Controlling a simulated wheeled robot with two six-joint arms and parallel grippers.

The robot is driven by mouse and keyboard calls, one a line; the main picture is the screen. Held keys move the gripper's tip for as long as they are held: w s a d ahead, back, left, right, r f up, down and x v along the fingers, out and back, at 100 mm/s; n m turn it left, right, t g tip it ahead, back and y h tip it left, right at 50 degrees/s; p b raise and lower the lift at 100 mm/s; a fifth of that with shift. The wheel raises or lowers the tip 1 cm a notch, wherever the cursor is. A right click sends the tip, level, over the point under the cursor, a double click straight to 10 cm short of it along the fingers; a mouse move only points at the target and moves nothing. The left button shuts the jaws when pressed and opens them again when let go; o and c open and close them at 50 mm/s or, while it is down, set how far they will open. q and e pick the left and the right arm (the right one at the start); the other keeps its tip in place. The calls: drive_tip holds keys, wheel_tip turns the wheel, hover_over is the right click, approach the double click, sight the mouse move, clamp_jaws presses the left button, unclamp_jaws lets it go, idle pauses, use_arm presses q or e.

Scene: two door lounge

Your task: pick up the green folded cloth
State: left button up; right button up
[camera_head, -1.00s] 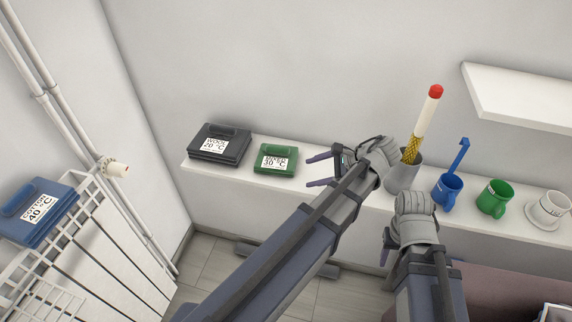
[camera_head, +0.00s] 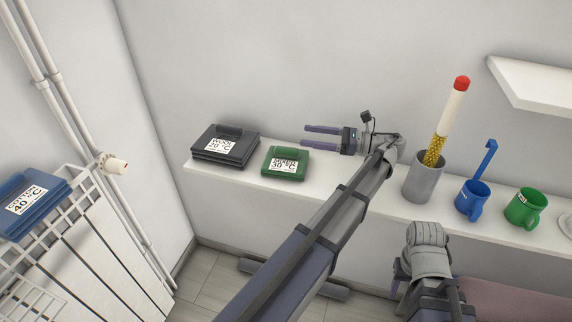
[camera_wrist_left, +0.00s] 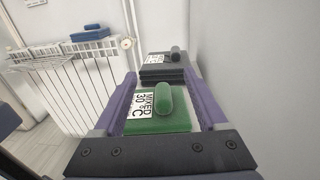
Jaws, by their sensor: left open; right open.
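The green folded cloth (camera_head: 285,163) lies flat on the white shelf, with a white "MIXED 30 °C" label and a rolled top. My left gripper (camera_head: 303,136) is open and empty, just right of and toward the wall from the cloth in the head view, its purple fingers pointing left. In the left wrist view the cloth (camera_wrist_left: 165,123) shows between the two spread fingers, ahead of them; no contact can be made out. My right gripper (camera_head: 398,276) is low at the front of the shelf, away from the cloth and partly hidden by its own wrist.
A dark grey "WOOL" folded cloth (camera_head: 225,147) lies left of the green one. A blue "COTTON" cloth (camera_head: 34,203) rests on the radiator rack. A grey holder (camera_head: 424,178), a blue mug (camera_head: 472,202) and a green mug (camera_head: 525,208) stand further right. The wall runs close behind.

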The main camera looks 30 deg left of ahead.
use_arm(q)
drive_tip(key=b, duration=0.7)
approach(287, 152)
drive_tip(key=a, duration=0.1)
drive_tip(key=a+f, duration=0.2)
drive_tip(key=shift+w+a+f, duration=0.15)
drive_tip(key=shift+w+a, duration=0.05)
drive_tip(key=shift+w, duration=0.15)
drive_tip(key=shift+s+a+r+p, duration=0.35)
drive_tip(key=shift+a+r+p, duration=0.15)
drive_tip(key=shift+a, duration=0.2)
drive_tip(key=shift+x, duration=2.95)
clamp_jaws()
